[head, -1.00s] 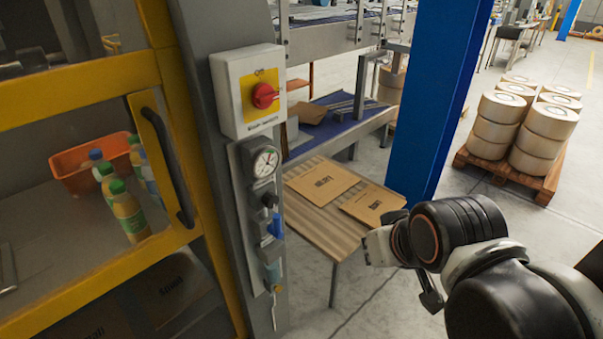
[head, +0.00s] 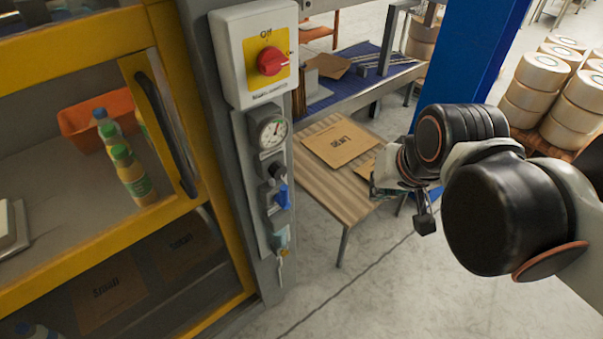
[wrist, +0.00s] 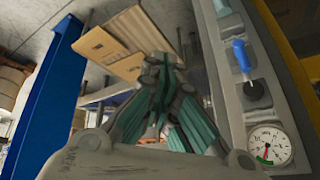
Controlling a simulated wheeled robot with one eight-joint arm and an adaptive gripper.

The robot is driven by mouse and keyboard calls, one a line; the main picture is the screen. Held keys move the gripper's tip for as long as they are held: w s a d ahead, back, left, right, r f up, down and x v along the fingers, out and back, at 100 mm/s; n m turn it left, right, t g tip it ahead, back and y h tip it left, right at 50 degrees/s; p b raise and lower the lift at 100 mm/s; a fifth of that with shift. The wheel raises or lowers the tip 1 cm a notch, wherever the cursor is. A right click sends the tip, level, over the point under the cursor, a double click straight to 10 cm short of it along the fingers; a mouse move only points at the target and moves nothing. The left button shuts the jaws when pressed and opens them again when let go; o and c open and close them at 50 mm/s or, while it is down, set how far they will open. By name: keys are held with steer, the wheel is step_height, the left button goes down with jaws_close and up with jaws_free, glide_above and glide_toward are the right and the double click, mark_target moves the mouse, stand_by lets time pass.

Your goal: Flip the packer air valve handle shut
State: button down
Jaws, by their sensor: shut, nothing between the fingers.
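The blue air valve handle (head: 283,196) is on a narrow grey panel on the machine post, below a round gauge (head: 270,130) and a black knob (head: 277,171). In the wrist view the handle (wrist: 241,55) lies lengthwise along the panel, right of my fingers, with the gauge (wrist: 269,145) at lower right. My gripper (wrist: 162,62) is shut and empty, its teal-padded fingers together. It is apart from the handle. In the head view the gripper (head: 382,183) is right of the panel over the table, its fingertips small and partly hidden by my wrist.
A red rotary switch (head: 271,61) on a white box sits above the panel. A yellow-framed guard door with a black handle (head: 167,135) is to the left. A wooden table (head: 330,185) with flat cartons and a blue post (head: 470,60) stand behind my gripper.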

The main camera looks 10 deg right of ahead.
mark_target(282, 194)
steer(key=w+a+m+g+y+p, duration=0.1)
steer(key=w+a+m+g+p, duration=0.2)
steer(key=w+m+p, duration=0.2)
steer(key=w+a+m+g+y+p, duration=0.1)
steer(key=w+a+m+g+p, duration=0.3)
steer(key=w+m+p, duration=0.2)
steer(key=shift+w+a+r+p, duration=0.25)
steer(key=shift+w+r+p, duration=0.2)
steer(key=shift+w, duration=0.8)
steer(key=s+a+f+b, duration=0.2)
steer(key=a+f, duration=0.4)
steer(key=f, duration=0.3)
steer(key=shift+s+f+b, duration=0.2)
steer(key=shift+f+b, duration=0.2)
steer(key=shift+b, duration=0.5)
